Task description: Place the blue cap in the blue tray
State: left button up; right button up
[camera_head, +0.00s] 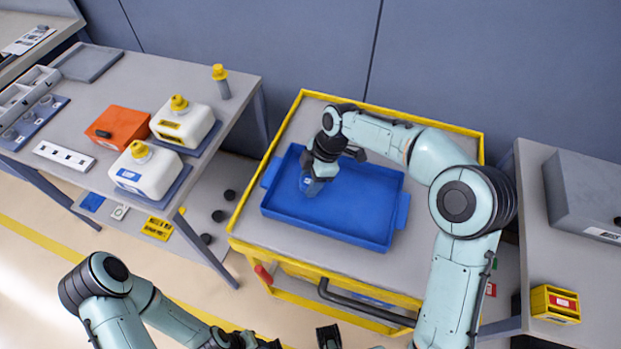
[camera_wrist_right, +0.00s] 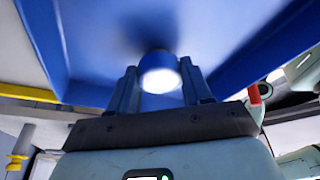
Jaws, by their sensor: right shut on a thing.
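The blue tray (camera_head: 345,215) sits on the yellow-edged cart, and its blue floor and wall also fill the top of the right wrist view (camera_wrist_right: 230,30). My right gripper (camera_head: 318,178) reaches down inside the left part of the tray. It is shut on the blue cap (camera_head: 311,186), which shows between the fingers in the right wrist view (camera_wrist_right: 160,72), with a bright glare on its near face. I cannot tell whether the cap touches the tray floor. My left gripper (camera_head: 300,342) is low at the bottom edge of the head view, away from the tray; its jaws look apart.
The cart top (camera_head: 265,228) is bare around the tray. A table (camera_head: 120,75) on the left holds two white jugs (camera_head: 184,122) with yellow caps and an orange box (camera_head: 117,127). A grey box (camera_head: 590,195) and a yellow bin (camera_head: 554,304) are on the right.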

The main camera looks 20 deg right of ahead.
jog(key=shift+f, duration=0.2)
jog(key=o, duration=1)
jog(key=shift+r, duration=0.1)
jog(key=shift+r, duration=0.35)
jog(key=p+v, duration=0.1)
jog(key=v, duration=1)
jog(key=shift+d+r, duration=0.2)
jog(key=shift+r, duration=0.05)
jog(key=shift+f, duration=0.1)
